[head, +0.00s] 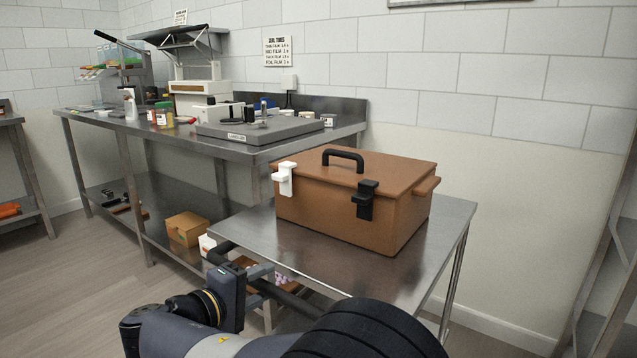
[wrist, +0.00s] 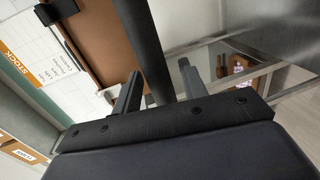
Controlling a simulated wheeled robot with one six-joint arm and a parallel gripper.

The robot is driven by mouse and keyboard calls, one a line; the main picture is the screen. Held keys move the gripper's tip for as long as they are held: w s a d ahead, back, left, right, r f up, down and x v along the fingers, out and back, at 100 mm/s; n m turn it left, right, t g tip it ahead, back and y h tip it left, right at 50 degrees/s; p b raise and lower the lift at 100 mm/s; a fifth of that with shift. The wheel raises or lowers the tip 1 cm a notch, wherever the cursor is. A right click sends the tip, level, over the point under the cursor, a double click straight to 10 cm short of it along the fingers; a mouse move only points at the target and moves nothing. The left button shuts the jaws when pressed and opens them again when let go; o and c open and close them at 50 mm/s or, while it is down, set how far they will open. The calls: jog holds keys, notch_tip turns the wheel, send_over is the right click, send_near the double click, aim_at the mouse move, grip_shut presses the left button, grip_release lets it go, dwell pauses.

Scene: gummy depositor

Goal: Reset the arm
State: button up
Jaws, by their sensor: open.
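My gripper (head: 240,262) is low at the near left edge of the small steel table (head: 440,215), below and left of the brown case. In the wrist view my gripper (wrist: 160,88) has its two fingers spread apart. A dark bar (wrist: 145,42) runs between them; I cannot tell whether they touch it. My arm comes in from the bottom of the head view, bent low in front of the table.
The brown case (head: 335,215), closed, with a black handle, one white latch and one black latch, stands on the small table. A long steel bench (head: 190,140) with equipment stands behind left. A cardboard box (head: 186,229) sits on its lower shelf. Open floor lies left.

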aim_at(281, 272)
jog(key=p+v, duration=0.3)
jog(key=v, duration=0.8)
jog(key=b+x, duration=0.1)
jog(key=x, duration=0.4)
jog(key=b+x, duration=0.1)
jog(key=x, duration=0.4)
jog(key=b+x, duration=0.1)
jog(key=x, duration=0.4)
jog(key=shift+w+d+r+b, duration=0.2)
jog(key=shift+r+b, duration=0.1)
jog(key=shift+r, duration=0.1)
jog(key=shift+a+f, duration=0.15)
